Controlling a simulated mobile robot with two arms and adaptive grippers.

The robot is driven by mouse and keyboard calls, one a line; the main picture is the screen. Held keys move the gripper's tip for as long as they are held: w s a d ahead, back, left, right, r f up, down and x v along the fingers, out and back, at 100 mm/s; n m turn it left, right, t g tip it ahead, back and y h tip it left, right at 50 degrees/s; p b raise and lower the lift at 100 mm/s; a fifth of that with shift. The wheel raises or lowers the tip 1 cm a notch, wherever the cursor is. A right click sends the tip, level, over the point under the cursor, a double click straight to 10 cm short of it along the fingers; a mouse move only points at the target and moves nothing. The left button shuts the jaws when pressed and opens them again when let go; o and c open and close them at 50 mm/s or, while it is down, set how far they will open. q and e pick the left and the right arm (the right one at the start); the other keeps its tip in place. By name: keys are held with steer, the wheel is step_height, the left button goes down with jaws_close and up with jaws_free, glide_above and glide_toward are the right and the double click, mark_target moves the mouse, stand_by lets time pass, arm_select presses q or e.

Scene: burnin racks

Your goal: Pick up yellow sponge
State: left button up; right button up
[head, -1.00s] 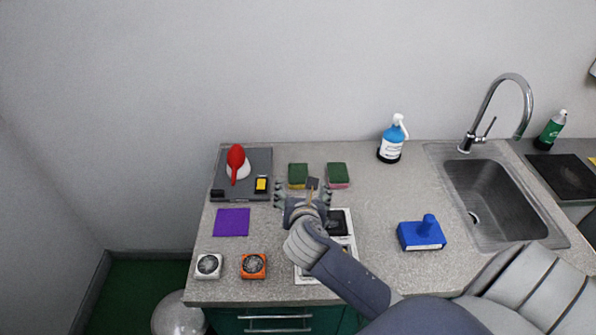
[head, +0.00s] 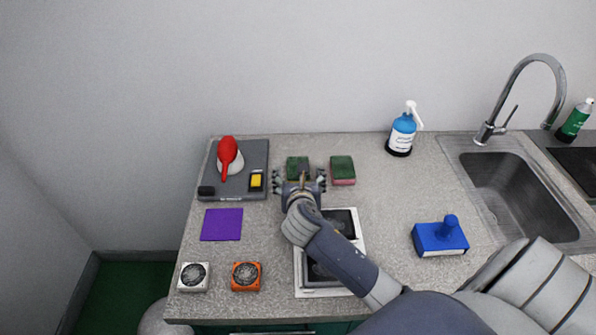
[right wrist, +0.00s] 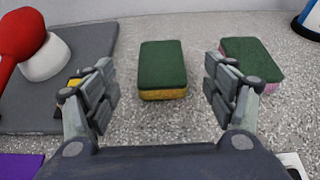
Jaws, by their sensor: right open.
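The yellow sponge with a green top (right wrist: 162,68) lies flat on the counter, centred ahead of my right gripper in the right wrist view. Its green top also shows in the head view (head: 297,162), its near part hidden behind the gripper. My right gripper (right wrist: 162,92) is open and empty, its fingers spread to either side, short of the sponge and not touching it. In the head view the right gripper (head: 300,180) is just in front of the sponge. A second sponge, pink with a green top (head: 343,170), lies to the right. My left gripper is not in view.
A grey tray-like device (head: 208,172) with a red and white object (head: 228,160) stands to the left.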

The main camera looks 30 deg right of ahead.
steer(key=shift+f+x, duration=0.2)
steer(key=shift+x, duration=1.45)
steer(key=shift+f+x, duration=0.2)
steer(key=shift+x, duration=1.45)
steer(key=shift+s, duration=0.2)
steer(key=shift+a, duration=0.1)
steer(key=c, duration=0.8)
